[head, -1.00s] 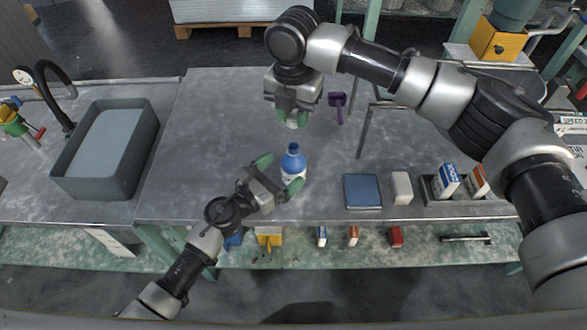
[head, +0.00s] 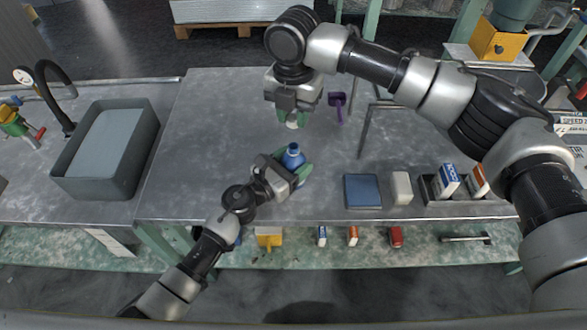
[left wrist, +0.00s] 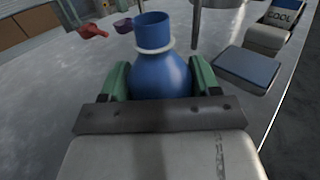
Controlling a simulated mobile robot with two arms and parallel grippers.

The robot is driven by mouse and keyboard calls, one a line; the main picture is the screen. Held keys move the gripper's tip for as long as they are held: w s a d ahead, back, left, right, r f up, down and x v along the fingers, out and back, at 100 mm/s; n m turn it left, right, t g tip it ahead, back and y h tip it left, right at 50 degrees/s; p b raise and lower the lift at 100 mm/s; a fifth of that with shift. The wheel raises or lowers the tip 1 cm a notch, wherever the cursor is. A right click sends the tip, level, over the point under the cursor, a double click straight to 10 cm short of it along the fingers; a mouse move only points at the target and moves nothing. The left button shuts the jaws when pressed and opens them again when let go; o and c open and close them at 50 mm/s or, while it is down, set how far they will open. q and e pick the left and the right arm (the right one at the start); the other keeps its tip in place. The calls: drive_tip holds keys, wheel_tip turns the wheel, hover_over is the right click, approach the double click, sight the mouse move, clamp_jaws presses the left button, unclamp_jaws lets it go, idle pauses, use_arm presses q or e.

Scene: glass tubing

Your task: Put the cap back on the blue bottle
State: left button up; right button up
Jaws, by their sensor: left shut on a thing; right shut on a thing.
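The blue bottle (head: 293,153) stands upright near the middle of the grey worktop. My left gripper (head: 292,166) is shut on its body, one green finger on each side. In the left wrist view the bottle (left wrist: 160,75) shows a round shoulder, a pale ring at the neck and a blue top part (left wrist: 153,26). My right gripper (head: 293,116) points down beyond the bottle, shut on a small whitish thing, probably the cap (head: 292,125). The fingers partly hide it. It is apart from the bottle.
A purple scoop (head: 338,102) lies right of my right gripper. A blue flat block (head: 362,191), a white block (head: 402,188) and a dark tray (head: 428,188) with boxes are at the front right. A grey basin (head: 67,180) is at left. The worktop between is clear.

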sight(293, 146)
use_arm(q)
drive_tip(key=c, duration=0.4)
drive_tip(key=shift+c, duration=0.2)
use_arm(e)
drive_tip(key=shift+f, duration=2.5)
drive_tip(key=shift+f, duration=0.9)
drive_tip(key=shift+f, duration=0.6)
